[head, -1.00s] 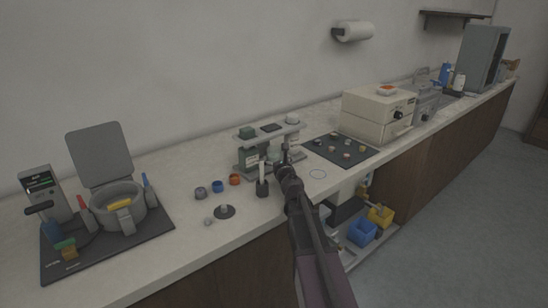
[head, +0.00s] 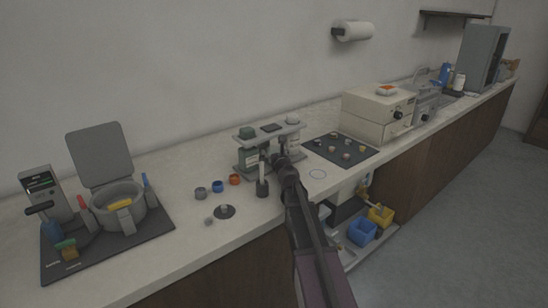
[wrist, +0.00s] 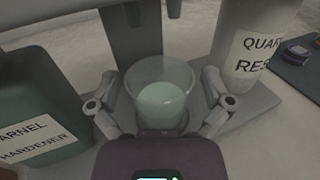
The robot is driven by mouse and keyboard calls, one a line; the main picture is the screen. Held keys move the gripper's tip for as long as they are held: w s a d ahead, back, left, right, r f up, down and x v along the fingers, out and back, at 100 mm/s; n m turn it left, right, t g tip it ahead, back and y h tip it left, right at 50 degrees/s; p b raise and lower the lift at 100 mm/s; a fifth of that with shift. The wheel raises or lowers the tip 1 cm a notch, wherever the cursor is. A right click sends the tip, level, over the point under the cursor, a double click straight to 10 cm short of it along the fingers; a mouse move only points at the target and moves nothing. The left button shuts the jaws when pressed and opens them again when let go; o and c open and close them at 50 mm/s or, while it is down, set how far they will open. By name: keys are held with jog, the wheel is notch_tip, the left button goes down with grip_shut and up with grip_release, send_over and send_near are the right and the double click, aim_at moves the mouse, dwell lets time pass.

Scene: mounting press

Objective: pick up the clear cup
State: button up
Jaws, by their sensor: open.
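The clear cup (wrist: 160,92) stands upright in the wrist view, with pale green content in it. It is between the two fingers of my gripper (wrist: 160,80), one on each side. The fingers are open, and I cannot tell whether either touches the cup wall. In the head view my gripper (head: 277,158) is at the front of the grey two-level stand (head: 270,130); my arm and gripper largely hide the cup there.
A dark green hardener bottle (wrist: 38,110) is close on the left of the cup, and a white labelled bottle (wrist: 252,45) on the right. A dark mat (head: 340,150) with small pieces lies to the right.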

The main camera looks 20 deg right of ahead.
dwell(0.3)
jog(key=c, duration=1)
jog(key=shift+r, duration=0.2)
jog(key=shift+c, duration=0.2)
notch_tip(320, 180, up, 4)
jog(key=p, duration=0.4)
jog(key=shift+f, duration=0.2)
jog(key=s+a+r+p, duration=0.1)
jog(key=s+a, duration=0.2)
jog(key=s, duration=1.2)
jog(key=shift+s, duration=0.35)
